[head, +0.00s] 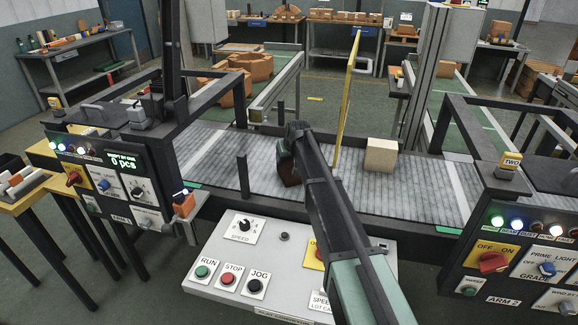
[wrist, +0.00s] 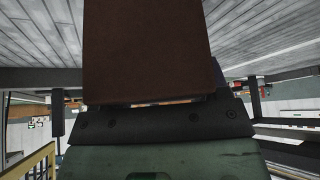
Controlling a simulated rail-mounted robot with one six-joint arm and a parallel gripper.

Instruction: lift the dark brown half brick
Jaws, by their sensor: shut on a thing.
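The dark brown half brick (head: 289,175) is at the middle of the grey slatted conveyor belt (head: 222,170) in the head view, partly hidden by my arm. My gripper (head: 286,152) is over it and shut on it. In the wrist view the brick (wrist: 148,50) fills the upper middle, close against the dark gripper part (wrist: 155,125). Whether the brick touches the belt or is a little above it, I cannot tell.
A thin upright yellow panel (head: 347,100) stands just right of my arm, with a pale tan block (head: 381,155) on the belt beyond it. A short dark post (head: 243,175) stands left of the brick. A control panel (head: 250,265) is in front.

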